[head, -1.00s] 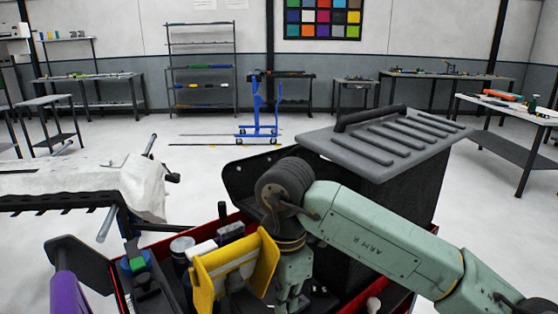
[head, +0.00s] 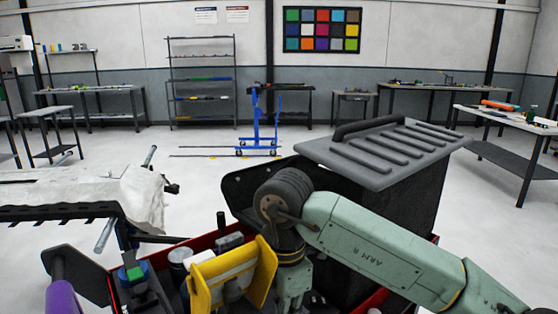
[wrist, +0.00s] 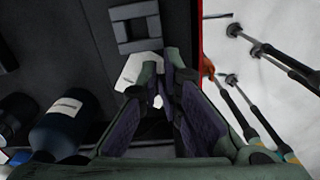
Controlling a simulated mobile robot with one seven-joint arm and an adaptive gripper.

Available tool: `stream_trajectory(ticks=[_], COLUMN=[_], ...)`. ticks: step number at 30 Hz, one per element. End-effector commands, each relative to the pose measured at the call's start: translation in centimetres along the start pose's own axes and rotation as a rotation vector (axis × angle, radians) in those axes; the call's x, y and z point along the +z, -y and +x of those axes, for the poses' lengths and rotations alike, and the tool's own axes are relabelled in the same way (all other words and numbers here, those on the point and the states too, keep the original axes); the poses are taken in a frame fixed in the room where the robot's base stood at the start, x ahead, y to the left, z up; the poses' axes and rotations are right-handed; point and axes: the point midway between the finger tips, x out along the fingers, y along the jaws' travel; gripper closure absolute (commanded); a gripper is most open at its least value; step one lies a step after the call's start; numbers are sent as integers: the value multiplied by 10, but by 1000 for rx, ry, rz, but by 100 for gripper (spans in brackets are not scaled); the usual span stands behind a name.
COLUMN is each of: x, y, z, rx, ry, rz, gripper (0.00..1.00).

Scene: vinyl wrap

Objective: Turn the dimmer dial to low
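I cannot make out the dimmer dial in either view. My gripper points down into the red-edged cart in the head view (head: 292,290), just right of a yellow holder (head: 232,276); its tips are hidden there. In the wrist view its two fingers (wrist: 162,72) come together at the tips, with nothing visible held between them. Beyond the tips is a dark panel with a grey square frame (wrist: 135,25) and a pale patch (wrist: 135,70) partly behind the left finger.
A bench with white wrap (head: 148,190) is at left. Open floor lies beyond.

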Motion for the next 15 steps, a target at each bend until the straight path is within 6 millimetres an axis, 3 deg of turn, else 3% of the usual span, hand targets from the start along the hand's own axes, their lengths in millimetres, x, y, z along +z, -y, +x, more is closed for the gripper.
stream_trajectory(ticks=[15], x=[-2], y=[-8], z=[8], rx=[-1], ry=[-8], rz=[-7], gripper=[100])
